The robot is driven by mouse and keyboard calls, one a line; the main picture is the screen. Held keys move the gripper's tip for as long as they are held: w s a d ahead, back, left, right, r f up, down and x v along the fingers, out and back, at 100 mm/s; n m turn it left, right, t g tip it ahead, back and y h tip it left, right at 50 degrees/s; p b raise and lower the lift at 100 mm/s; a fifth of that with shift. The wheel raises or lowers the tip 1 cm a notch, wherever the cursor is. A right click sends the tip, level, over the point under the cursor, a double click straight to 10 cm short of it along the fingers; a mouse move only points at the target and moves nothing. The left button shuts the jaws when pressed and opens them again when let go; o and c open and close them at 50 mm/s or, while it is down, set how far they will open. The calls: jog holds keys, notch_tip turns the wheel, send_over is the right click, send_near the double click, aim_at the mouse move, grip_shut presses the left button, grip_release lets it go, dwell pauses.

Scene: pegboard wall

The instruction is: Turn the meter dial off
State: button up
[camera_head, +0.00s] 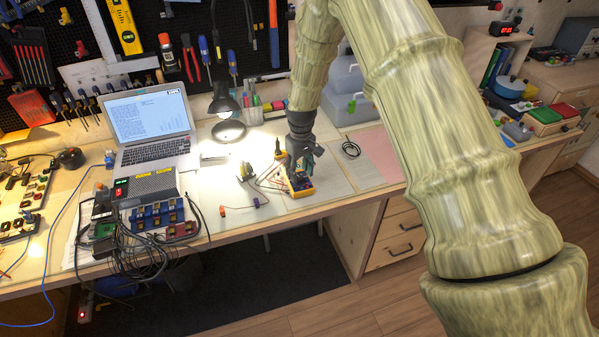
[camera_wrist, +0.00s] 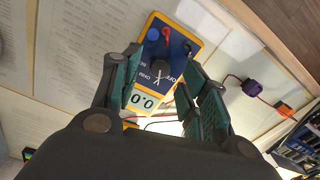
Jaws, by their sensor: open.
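The yellow meter (camera_head: 301,187) lies on the workbench below my gripper, partly hidden by it in the head view. In the wrist view the meter (camera_wrist: 176,42) has a dark blue face, a grey display reading about 0.0, and a black round dial (camera_wrist: 160,72) with the word OFF printed beside it. My gripper (camera_wrist: 165,98) is open, with one teal-padded finger on each side of the dial and display. I cannot tell whether a fingertip touches the meter. In the head view my gripper (camera_head: 300,163) points down over the meter.
A lit lamp (camera_head: 222,100) and a laptop (camera_head: 144,125) stand to the left. Wires and small parts lie beside the meter. A black cable coil (camera_head: 351,149) lies to the right on papers.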

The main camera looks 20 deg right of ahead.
jog(key=shift+f, duration=0.95)
jog(key=shift+c, duration=0.2)
grip_shut()
jog(key=n, duration=0.4)
jog(key=shift+n, duration=2.4)
